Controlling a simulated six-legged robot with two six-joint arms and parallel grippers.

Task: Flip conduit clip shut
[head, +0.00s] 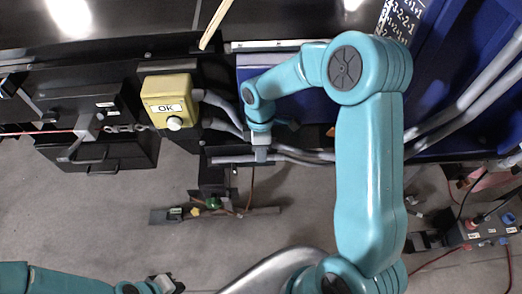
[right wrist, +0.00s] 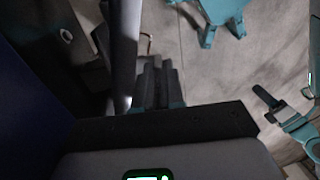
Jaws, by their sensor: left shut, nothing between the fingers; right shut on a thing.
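Grey conduits (head: 310,156) run from the yellow OK box rightward past the dark frame. My right gripper (head: 261,154) is at the conduits, below the blue panel, shut on a small grey part there. I cannot tell whether this part is the conduit clip, and the clip's position is hidden by the gripper. In the right wrist view, my right gripper's dark fingers (right wrist: 158,82) are close together beside a grey pipe (right wrist: 124,50). My left gripper (head: 174,286) is shut and empty at the bottom edge of the head view, away from the conduits.
The yellow OK box (head: 170,101) stands left of my right gripper. A black box with a chain (head: 98,128) is farther left. A low bar with small green parts (head: 214,213) lies below. Grey floor between it and my left gripper is clear.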

